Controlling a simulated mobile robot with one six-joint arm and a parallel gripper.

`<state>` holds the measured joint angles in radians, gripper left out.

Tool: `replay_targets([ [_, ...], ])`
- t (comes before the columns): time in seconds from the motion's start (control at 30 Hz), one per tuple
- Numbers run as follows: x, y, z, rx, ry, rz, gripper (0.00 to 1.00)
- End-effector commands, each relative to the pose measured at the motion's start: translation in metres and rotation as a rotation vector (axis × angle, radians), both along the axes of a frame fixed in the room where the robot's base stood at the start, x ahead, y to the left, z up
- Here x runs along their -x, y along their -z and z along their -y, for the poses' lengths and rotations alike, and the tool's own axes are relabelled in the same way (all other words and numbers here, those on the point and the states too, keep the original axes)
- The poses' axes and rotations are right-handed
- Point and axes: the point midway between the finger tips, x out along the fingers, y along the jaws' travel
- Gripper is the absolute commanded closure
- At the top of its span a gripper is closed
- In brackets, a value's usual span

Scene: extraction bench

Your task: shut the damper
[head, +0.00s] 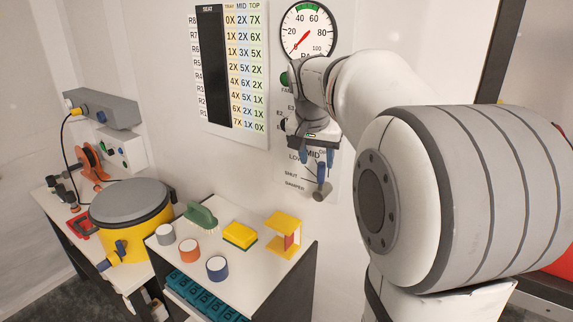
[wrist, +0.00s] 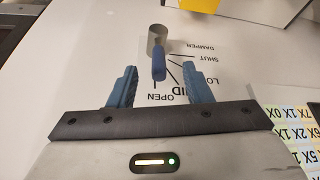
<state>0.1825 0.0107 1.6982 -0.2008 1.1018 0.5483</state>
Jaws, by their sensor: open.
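The damper lever has a grey round pivot (wrist: 157,38) and a blue handle (wrist: 159,64) in the wrist view. The handle points toward the OPEN mark of the printed scale. The SHUT mark (wrist: 208,59) lies to the right of the pivot there. In the head view the pivot (head: 321,192) is low on the wall panel and the blue handle (head: 321,171) points up. My gripper (wrist: 161,70) is open, with one blue finger on each side of the handle's end, and gaps show on both sides. In the head view my gripper (head: 316,156) is just above the handle.
A round gauge (head: 308,30) and a number chart (head: 233,70) are on the wall above. A white bench (head: 275,275) below holds a yellow sponge (head: 240,235), a green brush (head: 201,215) and a yellow stand (head: 284,235). A yellow drum (head: 130,215) stands left.

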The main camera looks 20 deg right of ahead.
Motion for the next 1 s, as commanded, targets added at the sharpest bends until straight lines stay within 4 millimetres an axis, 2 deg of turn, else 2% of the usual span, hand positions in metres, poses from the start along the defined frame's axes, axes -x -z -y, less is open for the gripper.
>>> replay_targets([
  [0.17,-0.015,0.001,0.014,0.004,0.048,0.008,0.55],
  [0.63,-0.033,0.061,0.030,0.004,0.046,0.009,0.55],
  [1.0,-0.036,0.067,0.030,0.004,0.044,0.011,0.55],
])
